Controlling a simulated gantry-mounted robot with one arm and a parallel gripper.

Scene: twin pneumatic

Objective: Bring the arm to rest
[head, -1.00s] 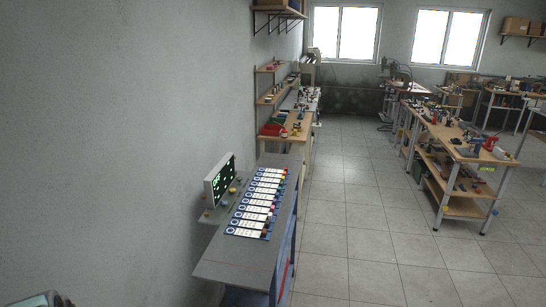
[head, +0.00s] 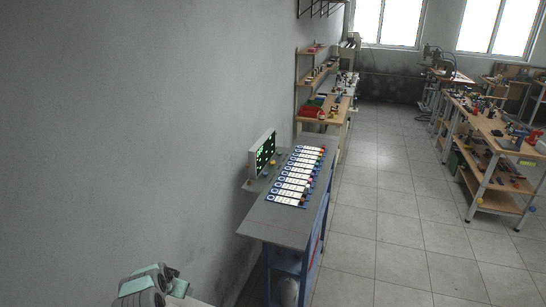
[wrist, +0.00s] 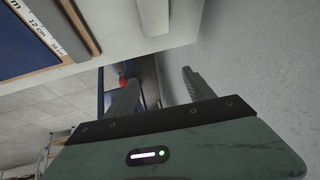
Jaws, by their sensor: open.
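My gripper (wrist: 162,82) shows in the wrist view as two dark grey fingers on a green-grey body. The fingers stand apart, with nothing between them. A pale wall lies beyond the right finger, and floor tiles show past the left finger. In the head view, a grey and pale green part of my arm (head: 150,285) shows at the bottom edge, near the wall. It is apart from the workbench (head: 270,222). The fingers are not visible in the head view.
The workbench carries a row of white labelled strips (head: 294,178) and a screen with green marks (head: 262,151). A shelved table (head: 490,140) stands at the right. The tiled floor between (head: 390,190) is clear. A blue panel with a ruler (wrist: 38,28) is close in the wrist view.

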